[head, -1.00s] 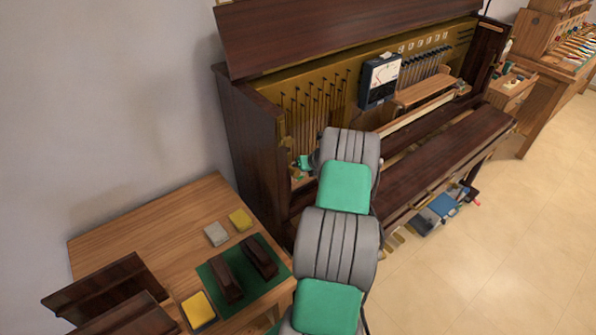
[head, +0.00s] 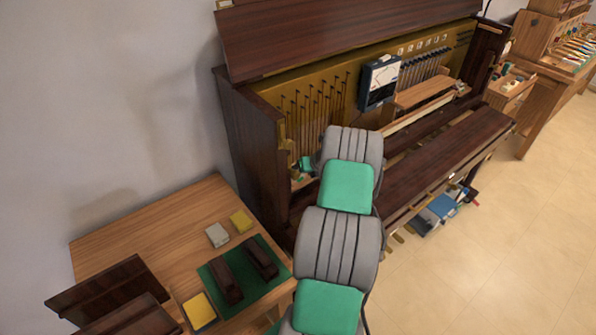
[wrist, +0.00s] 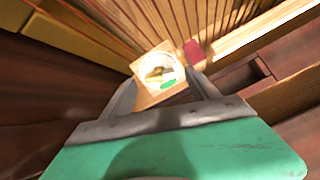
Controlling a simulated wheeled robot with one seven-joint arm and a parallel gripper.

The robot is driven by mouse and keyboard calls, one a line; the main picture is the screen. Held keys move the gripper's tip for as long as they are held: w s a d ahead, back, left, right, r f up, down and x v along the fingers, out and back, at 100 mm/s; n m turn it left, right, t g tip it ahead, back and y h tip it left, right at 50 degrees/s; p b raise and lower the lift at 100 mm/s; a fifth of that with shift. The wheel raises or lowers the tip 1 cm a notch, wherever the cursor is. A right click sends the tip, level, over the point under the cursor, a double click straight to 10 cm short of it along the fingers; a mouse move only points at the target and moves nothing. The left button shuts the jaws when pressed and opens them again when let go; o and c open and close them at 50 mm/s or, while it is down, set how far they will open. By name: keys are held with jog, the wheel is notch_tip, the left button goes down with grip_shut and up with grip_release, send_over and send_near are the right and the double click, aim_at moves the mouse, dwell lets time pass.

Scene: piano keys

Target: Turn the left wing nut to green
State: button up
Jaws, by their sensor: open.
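In the wrist view, a brass-coloured wing nut (wrist: 157,73) sits on a round white dial on a small wooden block (wrist: 146,100). A green patch (wrist: 168,84) shows on the dial, at the lower right of the nut. My gripper (wrist: 162,80) is open, with one finger on each side of the block. I cannot tell whether the fingers touch the nut. In the head view, my arm hides the nut, and a green part of my gripper (head: 307,163) shows at the piano's left end.
A red block (wrist: 194,51) lies beside the dial block, near strings and a wooden rail. In the head view, a meter (head: 379,80) stands on the open piano (head: 246,150). A wooden table (head: 160,236) with yellow and dark blocks stands at the lower left.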

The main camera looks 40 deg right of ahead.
jog(key=p+v, duration=0.2)
jog(key=v, duration=0.7)
dwell(0.6)
jog(key=shift+r, duration=0.1)
